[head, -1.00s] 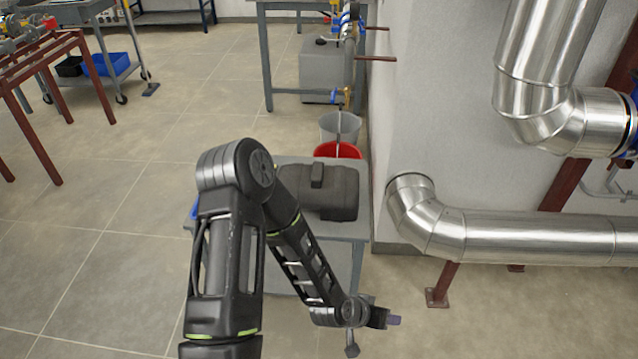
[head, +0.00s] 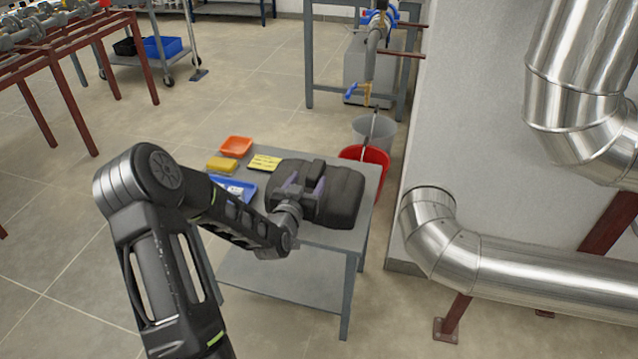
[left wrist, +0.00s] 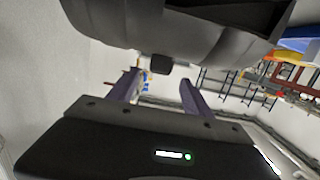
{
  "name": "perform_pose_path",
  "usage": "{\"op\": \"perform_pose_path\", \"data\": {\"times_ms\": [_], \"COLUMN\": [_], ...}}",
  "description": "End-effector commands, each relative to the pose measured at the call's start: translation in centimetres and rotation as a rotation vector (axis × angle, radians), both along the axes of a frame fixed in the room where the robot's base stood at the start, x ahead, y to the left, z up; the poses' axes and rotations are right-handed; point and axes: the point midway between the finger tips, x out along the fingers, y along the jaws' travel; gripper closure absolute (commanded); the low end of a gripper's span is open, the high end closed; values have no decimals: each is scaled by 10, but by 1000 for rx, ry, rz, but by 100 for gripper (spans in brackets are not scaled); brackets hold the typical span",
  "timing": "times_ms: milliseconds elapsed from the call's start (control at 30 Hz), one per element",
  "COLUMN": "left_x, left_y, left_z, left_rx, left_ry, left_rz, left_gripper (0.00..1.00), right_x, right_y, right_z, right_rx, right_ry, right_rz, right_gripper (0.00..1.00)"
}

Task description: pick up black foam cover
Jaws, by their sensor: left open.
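The black foam cover (head: 343,198) lies on the grey table in the head view, with a raised block-like handle (head: 312,169) on top. It also fills the top of the left wrist view (left wrist: 185,30), where a small dark block (left wrist: 160,65) sticks out from it between the fingers. My left gripper (head: 304,187) is open, its two purple fingers over the cover close to the handle. In the left wrist view the fingers (left wrist: 160,88) stand apart on either side of the block. I cannot tell whether they touch it. My right gripper is not in view.
The grey table (head: 310,236) also holds a blue tray (head: 246,190), a yellow sponge-like block (head: 221,164), an orange tray (head: 236,146) and a yellow sign (head: 264,162). A red bucket (head: 376,156) stands behind it. Large silver pipes (head: 520,255) run on the right.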

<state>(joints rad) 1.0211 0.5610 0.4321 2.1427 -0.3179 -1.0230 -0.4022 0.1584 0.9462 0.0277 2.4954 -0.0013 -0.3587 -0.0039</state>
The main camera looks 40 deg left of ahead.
Motion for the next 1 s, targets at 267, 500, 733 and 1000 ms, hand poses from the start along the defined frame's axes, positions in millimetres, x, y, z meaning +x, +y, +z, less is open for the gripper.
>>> {"op": "perform_pose_path", "data": {"times_ms": [267, 500, 733, 1000], "left_x": [4, 24, 24, 44], "left_y": [1, 8, 8, 14], "left_z": [-1, -5, -5, -9], "left_rx": [-3, -3, -2, -5], "left_ry": [1, 1, 2, 2], "left_rz": [-1, 0, -1, 1], "left_gripper": [42, 42, 42, 42], "right_x": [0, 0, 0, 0], "right_y": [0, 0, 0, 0], "right_z": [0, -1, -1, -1], "right_rx": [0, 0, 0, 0], "right_ry": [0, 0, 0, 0], "right_rz": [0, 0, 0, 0], "right_gripper": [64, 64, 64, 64]}}
